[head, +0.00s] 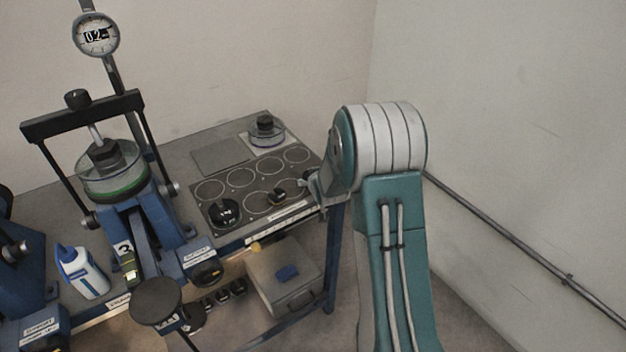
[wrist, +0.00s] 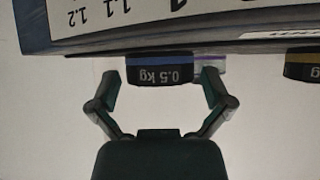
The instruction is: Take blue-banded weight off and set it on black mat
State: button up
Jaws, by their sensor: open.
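The blue-banded weight (wrist: 160,71), dark and marked 0.5 kg, shows upside down at the top middle of the wrist view. My gripper (wrist: 160,90) is open; its two fingers flank the weight with a gap on each side and do not visibly touch it. In the head view my gripper (head: 314,188) is mostly hidden behind my arm at the right end of the bench, and I cannot make out the blue band there. The black mat (head: 235,203), with several pale rings, lies on the bench top and holds dark weights.
A yellow-banded weight (wrist: 303,65) stands beside the blue-banded one. A clear cell with a black top (head: 265,132) sits on a white pad behind the mat. A grey plate (head: 220,157) lies beside it. The blue lever frame (head: 150,215) stands left; a white bottle (head: 82,272) is farther left.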

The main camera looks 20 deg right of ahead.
jog(key=v, duration=1)
jog(key=shift+s+r, duration=0.2)
jog(key=s+a+r+g, duration=0.1)
jog(key=s+a+r, duration=0.3)
jog(key=s, duration=0.6)
jog(key=s+a+r+n+g+y, duration=0.1)
jog(key=s+a+r, duration=0.3)
jog(key=s, duration=0.5)
jog(key=s+a+r+g+y, duration=0.1)
jog(key=s+a+r+g, duration=0.2)
jog(key=s+r, duration=0.4)
jog(key=s+a, duration=0.1)
jog(key=s, duration=0.2)
jog(key=shift+s+r+n, duration=0.35)
jog(key=shift+r+n, duration=0.05)
